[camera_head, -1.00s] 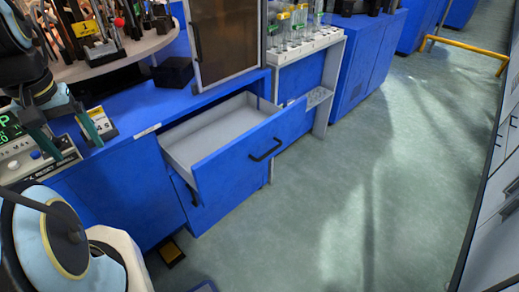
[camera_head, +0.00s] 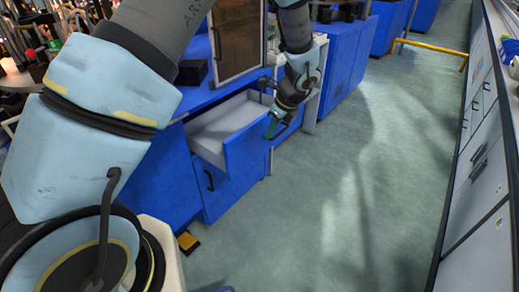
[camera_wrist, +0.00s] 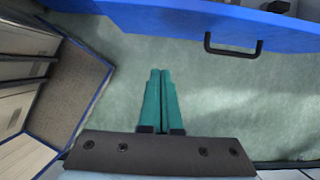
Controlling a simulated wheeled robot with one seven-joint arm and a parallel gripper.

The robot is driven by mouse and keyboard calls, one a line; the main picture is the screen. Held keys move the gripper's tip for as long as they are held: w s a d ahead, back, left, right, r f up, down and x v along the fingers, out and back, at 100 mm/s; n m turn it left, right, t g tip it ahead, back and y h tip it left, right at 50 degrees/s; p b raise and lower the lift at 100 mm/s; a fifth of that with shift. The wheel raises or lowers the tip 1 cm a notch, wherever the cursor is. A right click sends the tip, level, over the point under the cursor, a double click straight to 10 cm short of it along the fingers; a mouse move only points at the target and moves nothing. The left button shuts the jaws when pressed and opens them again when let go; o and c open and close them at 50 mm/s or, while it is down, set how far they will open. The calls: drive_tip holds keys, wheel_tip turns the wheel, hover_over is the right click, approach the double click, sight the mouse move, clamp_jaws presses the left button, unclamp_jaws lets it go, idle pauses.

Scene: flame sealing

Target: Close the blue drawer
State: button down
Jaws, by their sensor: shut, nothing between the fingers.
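The blue drawer (camera_head: 245,150) stands open from the blue cabinet, with its pale grey inside (camera_head: 222,125) showing. In the wrist view its blue front (camera_wrist: 175,22) crosses the top, with the black handle (camera_wrist: 232,50) on it. In the head view my gripper (camera_head: 271,128) is in front of the right part of the drawer front and hides some of it. In the wrist view the teal fingers of my gripper (camera_wrist: 160,73) are shut and empty. They point toward the drawer front, with floor visible between fingertips and front.
A lower blue door (camera_head: 225,192) with a black handle is under the drawer. A yellow-and-black block (camera_head: 188,241) lies on the floor by the cabinet. The green floor (camera_head: 350,190) to the right is clear, up to grey cabinets (camera_head: 480,160).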

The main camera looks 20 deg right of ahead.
sight(253, 144)
drive_tip(key=shift+w+a+f+p, duration=0.6)
drive_tip(key=shift+w+f, duration=0.5)
drive_tip(key=shift+f, duration=0.45)
drive_tip(key=shift+w+a+f+p, duration=0.6)
drive_tip(key=shift+w+f, duration=0.5)
drive_tip(key=shift+f, duration=0.45)
drive_tip(key=shift+w+a+f+p, duration=0.6)
drive_tip(key=shift+w+f, duration=0.5)
drive_tip(key=shift+f, duration=0.45)
drive_tip(key=w+a, duration=0.5)
drive_tip(key=w, duration=0.5)
drive_tip(key=w+a, duration=0.6)
drive_tip(key=w, duration=0.4)
drive_tip(key=shift+b, duration=0.4)
drive_tip(key=shift+r, duration=0.1)
